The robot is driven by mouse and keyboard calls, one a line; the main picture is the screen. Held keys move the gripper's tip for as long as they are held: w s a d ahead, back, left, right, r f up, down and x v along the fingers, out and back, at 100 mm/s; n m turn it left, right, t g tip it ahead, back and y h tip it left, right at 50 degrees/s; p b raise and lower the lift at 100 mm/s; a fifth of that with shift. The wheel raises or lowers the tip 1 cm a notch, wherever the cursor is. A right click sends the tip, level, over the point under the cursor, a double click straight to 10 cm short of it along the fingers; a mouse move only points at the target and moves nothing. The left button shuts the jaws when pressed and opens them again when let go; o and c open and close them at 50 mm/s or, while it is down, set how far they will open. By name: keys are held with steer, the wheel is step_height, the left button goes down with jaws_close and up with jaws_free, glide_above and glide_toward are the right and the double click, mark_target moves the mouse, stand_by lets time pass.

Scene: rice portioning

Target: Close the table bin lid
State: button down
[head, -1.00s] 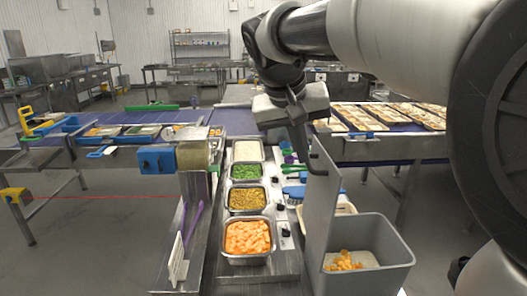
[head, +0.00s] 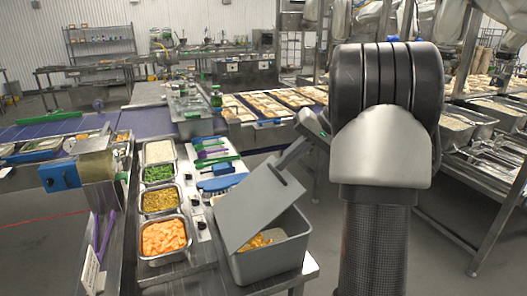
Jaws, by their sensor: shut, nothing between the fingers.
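The grey table bin (head: 272,265) stands at the front right end of the steel counter, with orange pieces visible inside. Its flat grey lid (head: 255,205) is hinged at the bin's left side. The lid is partly open, tilted up and leaning right over the bin. My gripper (head: 280,163) is shut and empty at the lid's raised upper edge. Its fingertips are very close to that edge; I cannot tell whether they touch. My arm fills the right of the view and hides the area behind it.
Steel pans of rice, peas, corn and orange cubes (head: 164,237) line the counter left of the bin. Coloured utensils (head: 217,160) and a blue brush (head: 222,184) lie behind the bin. A conveyor with filled trays runs behind. Racks (head: 480,160) stand at the right.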

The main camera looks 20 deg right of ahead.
steer(key=d+f+y+b, duration=0.1)
steer(key=d+f, duration=0.2)
steer(key=f, duration=0.3)
steer(key=d+f+y+b, duration=0.2)
steer(key=d+f, duration=0.1)
steer(key=f, duration=0.4)
steer(key=shift+d+m, duration=0.35)
steer(key=shift+m, duration=0.05)
steer(key=shift+w, duration=0.1)
